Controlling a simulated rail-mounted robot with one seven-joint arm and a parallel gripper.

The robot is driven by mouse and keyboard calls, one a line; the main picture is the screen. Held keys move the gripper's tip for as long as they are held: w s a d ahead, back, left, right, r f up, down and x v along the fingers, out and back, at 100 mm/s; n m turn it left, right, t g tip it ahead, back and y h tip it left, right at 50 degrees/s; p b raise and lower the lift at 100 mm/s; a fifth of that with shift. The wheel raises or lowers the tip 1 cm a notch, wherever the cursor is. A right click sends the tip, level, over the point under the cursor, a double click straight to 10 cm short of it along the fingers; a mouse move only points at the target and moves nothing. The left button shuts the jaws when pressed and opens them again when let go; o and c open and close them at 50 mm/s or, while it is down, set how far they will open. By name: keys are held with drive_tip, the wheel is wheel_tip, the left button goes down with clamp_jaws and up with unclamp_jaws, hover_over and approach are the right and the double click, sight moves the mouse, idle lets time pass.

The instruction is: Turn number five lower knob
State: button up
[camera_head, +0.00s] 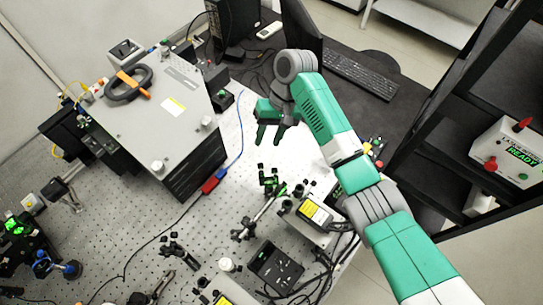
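My gripper (270,136) is at the upper middle, above the bench, with its green fingers pointing down. The fingers stand apart with nothing seen between them. Below it in the picture is a small black optical mount with green parts (270,183), apart from the fingers. Other small mounts stand further down, one on a post (243,234) and one at lower left of it (178,250). No number labels can be read, so I cannot tell which knob is number five lower.
A large grey box (165,118) stands on the perforated bench (130,215) at left. A yellow-labelled device (315,212) and a black box (275,268) are at lower middle. A keyboard (360,74) lies at the back. A black rack (470,100) is at right.

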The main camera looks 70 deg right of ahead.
drive_tip(key=y, duration=0.1)
approach(275, 171)
drive_tip(key=d+b+x, duration=0.1)
drive_tip(key=x, duration=0.6)
drive_tip(key=shift+w+a+f+m+b, duration=0.3)
drive_tip(key=shift+f+m, duration=0.1)
drive_tip(key=shift+f, duration=0.15)
drive_tip(key=shift+c, duration=0.5)
drive_tip(key=shift+r, duration=0.1)
clamp_jaws()
